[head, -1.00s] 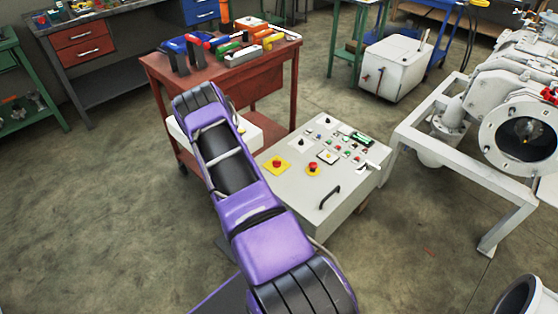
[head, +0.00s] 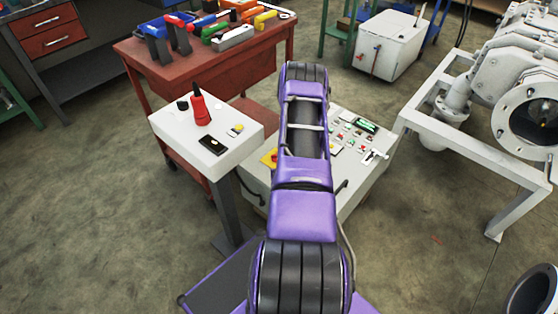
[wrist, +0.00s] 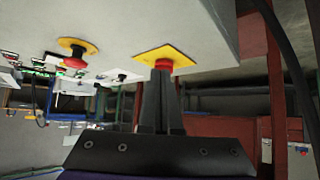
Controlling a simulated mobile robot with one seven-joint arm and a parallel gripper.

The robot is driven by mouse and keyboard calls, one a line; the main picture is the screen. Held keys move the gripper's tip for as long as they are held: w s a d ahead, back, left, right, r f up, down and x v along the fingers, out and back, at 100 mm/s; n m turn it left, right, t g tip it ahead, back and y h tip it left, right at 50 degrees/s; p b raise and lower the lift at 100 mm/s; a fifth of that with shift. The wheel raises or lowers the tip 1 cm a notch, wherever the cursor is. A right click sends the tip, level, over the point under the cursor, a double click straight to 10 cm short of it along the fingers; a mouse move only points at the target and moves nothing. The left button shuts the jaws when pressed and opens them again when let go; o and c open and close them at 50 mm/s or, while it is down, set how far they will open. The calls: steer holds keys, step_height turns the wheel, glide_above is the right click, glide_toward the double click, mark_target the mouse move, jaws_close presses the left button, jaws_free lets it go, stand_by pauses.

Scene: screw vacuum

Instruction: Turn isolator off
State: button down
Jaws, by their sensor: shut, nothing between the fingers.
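The grey control cabinet (head: 372,180) stands in the middle of the head view, partly hidden by my arm. Its sloped panel carries several buttons and switches; none is clearly legible as the isolator. In the wrist view the panel (wrist: 150,22) hangs upside down. A red button (wrist: 164,66) on a yellow plate (wrist: 177,54) sits right at my gripper's fingertips. My gripper (wrist: 161,73) is shut and empty; I cannot tell whether it touches the button. A second red button (wrist: 75,62) on a yellow plate is to the left. My gripper is hidden in the head view.
A white box (head: 228,150) on a post, with a red bottle-shaped item (head: 199,108), stands left of the cabinet. A red tool cart (head: 215,72) is behind. A white metal frame (head: 470,150) stands to the right. The floor at left is clear.

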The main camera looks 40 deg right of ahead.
steer(key=b+x, duration=0.1)
steer(key=x, duration=0.4)
steer(key=shift+d+f, duration=0.1)
steer(key=shift+f, duration=0.15)
steer(key=w+d, duration=0.2)
steer(key=shift+w+d, duration=0.1)
steer(key=shift+w, duration=0.25)
steer(key=shift+w+d+b, duration=0.25)
steer(key=shift+w+b, duration=0.05)
steer(key=shift+w, duration=0.05)
